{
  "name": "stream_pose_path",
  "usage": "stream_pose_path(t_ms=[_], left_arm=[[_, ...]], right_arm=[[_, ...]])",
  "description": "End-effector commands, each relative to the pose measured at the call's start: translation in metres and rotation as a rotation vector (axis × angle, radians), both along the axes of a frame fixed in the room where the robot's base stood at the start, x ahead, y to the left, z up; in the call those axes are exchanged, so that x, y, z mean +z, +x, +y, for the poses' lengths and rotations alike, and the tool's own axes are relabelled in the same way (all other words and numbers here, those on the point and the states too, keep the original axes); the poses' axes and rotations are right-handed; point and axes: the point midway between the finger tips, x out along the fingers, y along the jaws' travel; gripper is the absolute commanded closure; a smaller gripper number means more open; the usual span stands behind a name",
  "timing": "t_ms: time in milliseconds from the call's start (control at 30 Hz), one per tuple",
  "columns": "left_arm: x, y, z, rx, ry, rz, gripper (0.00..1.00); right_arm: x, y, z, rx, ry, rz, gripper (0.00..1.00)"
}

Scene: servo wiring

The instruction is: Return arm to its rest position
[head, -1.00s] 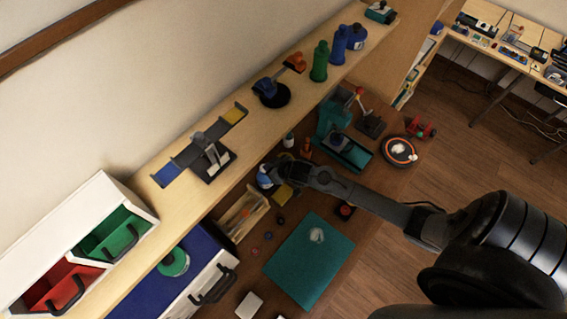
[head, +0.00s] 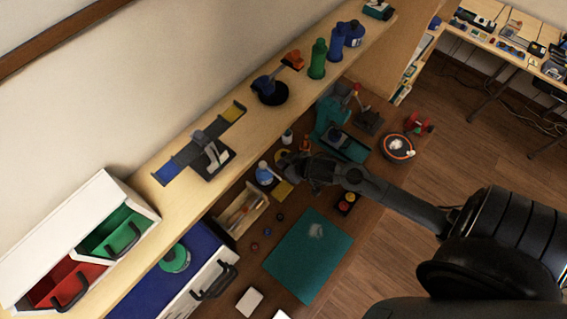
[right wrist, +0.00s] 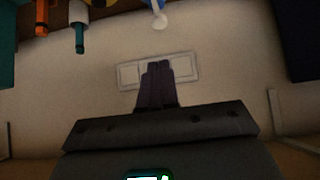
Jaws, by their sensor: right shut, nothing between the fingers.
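My right arm (head: 395,203) reaches in from the right over the dark workbench in the head view. Its gripper (head: 283,160) is above the bench, just right of a blue and white bottle (head: 264,176). In the right wrist view its dark fingers (right wrist: 158,84) are together with nothing between them. They point toward a pale wall with a light rectangular plate (right wrist: 182,70) behind them. My left gripper is not in view.
A teal mat (head: 300,265) lies on the bench below the arm. A wooden tray (head: 238,213) stands left of it. A teal machine (head: 330,115) and a round orange-rimmed device (head: 397,147) stand behind. The shelf (head: 170,230) along the wall carries bottles and holders.

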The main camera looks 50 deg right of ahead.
Motion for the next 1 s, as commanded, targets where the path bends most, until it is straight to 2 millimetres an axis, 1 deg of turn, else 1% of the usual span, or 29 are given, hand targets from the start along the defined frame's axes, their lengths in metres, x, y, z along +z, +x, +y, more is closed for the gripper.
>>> stream_pose_path(t_ms=[300,400,467,500,567,600,667,700,733,833,900,1000], left_arm=[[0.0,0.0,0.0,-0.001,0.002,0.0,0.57],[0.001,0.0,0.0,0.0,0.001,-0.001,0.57],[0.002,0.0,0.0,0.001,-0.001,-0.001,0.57],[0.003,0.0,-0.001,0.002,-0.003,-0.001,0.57],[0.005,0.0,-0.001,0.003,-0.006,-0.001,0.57],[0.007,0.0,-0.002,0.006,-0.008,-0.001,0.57],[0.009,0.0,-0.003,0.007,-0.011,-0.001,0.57],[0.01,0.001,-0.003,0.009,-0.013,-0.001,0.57],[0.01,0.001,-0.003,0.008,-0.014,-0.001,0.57],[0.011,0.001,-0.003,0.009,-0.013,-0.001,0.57],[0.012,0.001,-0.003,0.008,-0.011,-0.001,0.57],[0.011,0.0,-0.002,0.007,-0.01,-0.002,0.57]], right_arm=[[-0.001,0.0,0.0,0.0,0.0,0.001,1.0],[-0.006,-0.007,0.002,-0.003,0.008,0.015,1.0],[-0.013,-0.016,0.01,-0.007,0.027,0.033,1.0],[-0.015,-0.023,0.02,-0.008,0.048,0.041,1.0],[-0.013,-0.033,0.04,-0.011,0.093,0.043,1.0],[-0.007,-0.042,0.056,-0.026,0.125,0.05,1.0],[0.006,-0.059,0.078,-0.05,0.148,0.078,1.0],[0.016,-0.07,0.089,-0.061,0.146,0.106,1.0],[0.024,-0.079,0.094,-0.067,0.138,0.129,1.0],[0.047,-0.104,0.106,-0.062,0.1,0.216,1.0],[0.06,-0.12,0.108,-0.042,0.069,0.277,1.0],[0.074,-0.137,0.107,0.004,0.016,0.353,1.0]])
